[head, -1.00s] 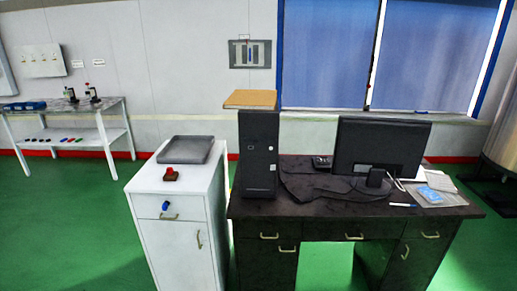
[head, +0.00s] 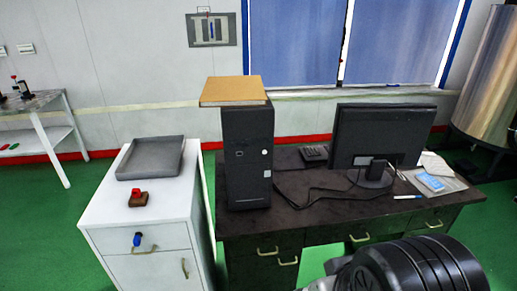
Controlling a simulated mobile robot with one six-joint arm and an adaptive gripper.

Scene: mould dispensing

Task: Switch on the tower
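The black computer tower (head: 247,165) stands upright at the left end of the dark desk (head: 310,213). Its front face is turned towards me, with a small round light button (head: 264,152) at the right and a small mark to its left. A tan flat box or board (head: 234,91) lies on top of the tower. A dark rounded part of my own arm shows at the bottom right, in front of the desk. My gripper's fingers are not in view.
A monitor (head: 382,135), cables and papers (head: 435,167) occupy the desk's right side. A white cabinet (head: 146,217) to the left bears a grey tray (head: 151,158) and a red-topped block (head: 138,198). A blue item (head: 137,239) sits at its drawer front. Green floor lies left.

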